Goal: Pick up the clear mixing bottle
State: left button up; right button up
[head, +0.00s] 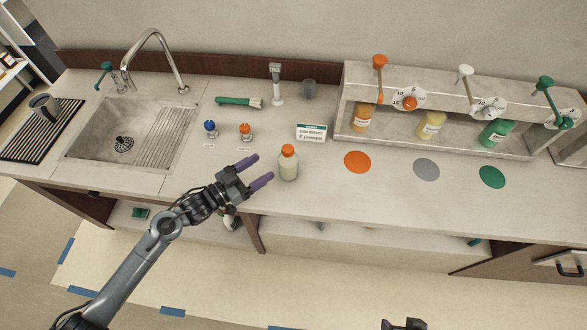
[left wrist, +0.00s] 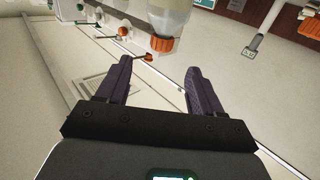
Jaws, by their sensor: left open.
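The clear mixing bottle (head: 288,170) stands upright on the counter, with an orange cap and pale contents. My left gripper (head: 263,168) is open and empty just left of the bottle, its purple fingers pointing toward it. In the left wrist view the bottle (left wrist: 171,14) and its orange cap show at the top, beyond the spread fingertips (left wrist: 158,67). The bottle is not between the fingers. A small dark part of my right gripper (head: 404,325) shows at the bottom edge of the head view; its jaws are not clear.
A small sign (head: 311,132) stands behind the bottle. An orange disc (head: 357,161) lies to its right, with grey and green discs beyond. Small blue-topped (head: 210,129) and orange-topped (head: 245,131) items stand behind left. A sink (head: 105,130) is at left, a dispenser shelf (head: 390,135) at right.

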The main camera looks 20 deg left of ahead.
aim_at(288, 148)
pick_arm(q)
jog(key=shift+p+x, duration=0.5)
jog(key=shift+x, duration=4.95)
jog(key=shift+w+a, duration=0.15)
jog(key=shift+a, duration=0.05)
jog(key=shift+c, duration=0.4)
grip_shut()
